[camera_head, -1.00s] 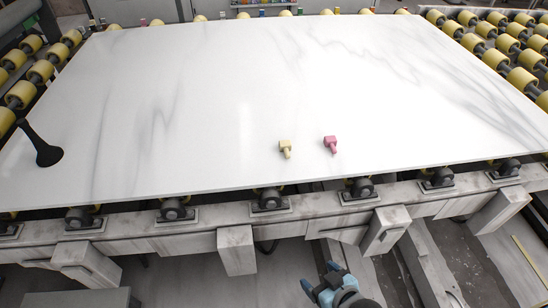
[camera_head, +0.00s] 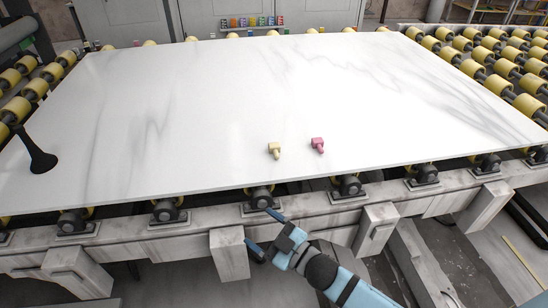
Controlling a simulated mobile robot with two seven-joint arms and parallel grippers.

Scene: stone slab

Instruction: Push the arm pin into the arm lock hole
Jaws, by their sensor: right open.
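My right gripper (camera_head: 265,231) is open and empty. It is in front of the slab's near edge, beside the frame beam. On the white stone slab (camera_head: 200,100) lie a small cream block with a short peg (camera_head: 275,149) and a small pink block with a short peg (camera_head: 318,145), side by side and apart. Both are farther back than the gripper, which touches neither. I cannot tell an arm pin or an arm lock hole in this view. My left gripper is not in view.
A black flared object (camera_head: 39,157) stands on the slab at the left. Yellow rollers (camera_head: 505,85) line both sides. A grey frame beam (camera_head: 150,245) with roller mounts runs along the near edge. Most of the slab is clear. A rack with coloured items (camera_head: 252,22) is at the back.

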